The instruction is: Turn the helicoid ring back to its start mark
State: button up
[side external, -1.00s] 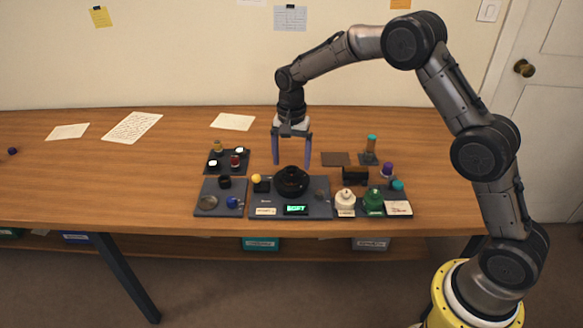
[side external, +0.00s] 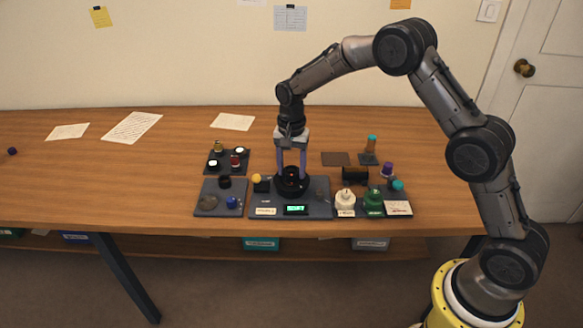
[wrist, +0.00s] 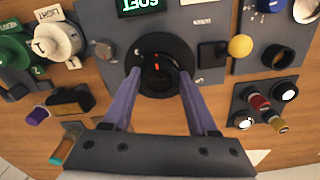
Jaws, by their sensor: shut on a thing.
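The helicoid ring (side external: 292,186) is a black ring on a dark grey base plate (side external: 322,205), with a dark centre and a small red-orange mark. It also shows in the wrist view (wrist: 160,58), where the red-orange mark (wrist: 157,67) lies near its middle. My gripper (side external: 291,172) is down at the ring with its two purple fingers on either side. In the wrist view my gripper (wrist: 155,82) is shut on the ring, fingertips at opposite sides of it. A start mark cannot be made out clearly.
A lit green display (side external: 295,209) sits in front of the ring. A yellow knob (side external: 256,178) is at its left, and white (side external: 345,199) and green (side external: 374,200) pieces stand at its right. A tray with small parts (side external: 227,167) lies back left.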

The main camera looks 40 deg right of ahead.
jog(key=shift+c, duration=1.3)
jog(key=shift+n, duration=0.3)
jog(key=n, duration=0.9)
jog(key=shift+n, duration=0.4)
jog(key=n, duration=1.1)
